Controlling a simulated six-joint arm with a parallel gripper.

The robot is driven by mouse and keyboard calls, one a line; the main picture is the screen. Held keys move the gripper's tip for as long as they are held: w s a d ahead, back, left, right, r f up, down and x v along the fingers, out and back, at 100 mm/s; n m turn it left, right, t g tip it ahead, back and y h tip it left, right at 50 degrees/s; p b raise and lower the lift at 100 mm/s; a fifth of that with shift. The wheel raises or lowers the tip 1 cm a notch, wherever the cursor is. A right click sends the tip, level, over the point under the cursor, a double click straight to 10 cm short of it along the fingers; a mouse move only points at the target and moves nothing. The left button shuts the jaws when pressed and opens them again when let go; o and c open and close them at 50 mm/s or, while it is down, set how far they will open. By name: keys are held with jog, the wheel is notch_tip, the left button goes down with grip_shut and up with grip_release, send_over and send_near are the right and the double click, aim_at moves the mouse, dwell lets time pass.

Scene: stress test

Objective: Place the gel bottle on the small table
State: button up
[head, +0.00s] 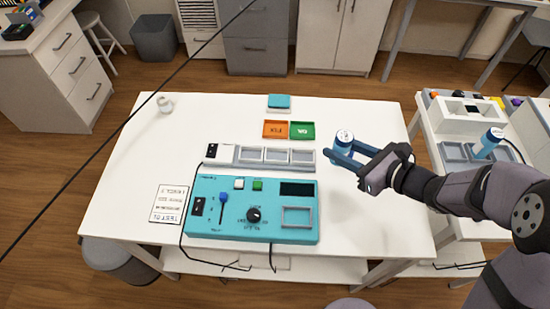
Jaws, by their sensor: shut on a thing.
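A blue and white bottle (344,137), which I take for the gel bottle, is in my gripper (342,153) over the right part of the big white table. My blue fingers are shut around it, and it looks roughly upright. Its lower part is hidden by the fingers, and I cannot tell whether it touches the tabletop. The small white table (432,125) stands at the right, apart from the bottle, and is partly covered by my arm.
The small table bears a white box (462,112), grey trays (455,152) and a blue cylindrical thing (488,143). On the big table (345,225) are a teal control panel (220,226), a grey tray row (262,156), orange and green trays (302,130), and a cup (165,103).

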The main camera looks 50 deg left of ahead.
jog(key=shift+f+p, duration=0.45)
jog(key=shift+f, duration=4.5)
jog(key=shift+f, duration=0.2)
jog(key=o, duration=1.1)
jog(key=shift+r, duration=0.2)
jog(key=b+v, duration=0.2)
jog(key=v, duration=1)
jog(key=shift+s+d, duration=0.1)
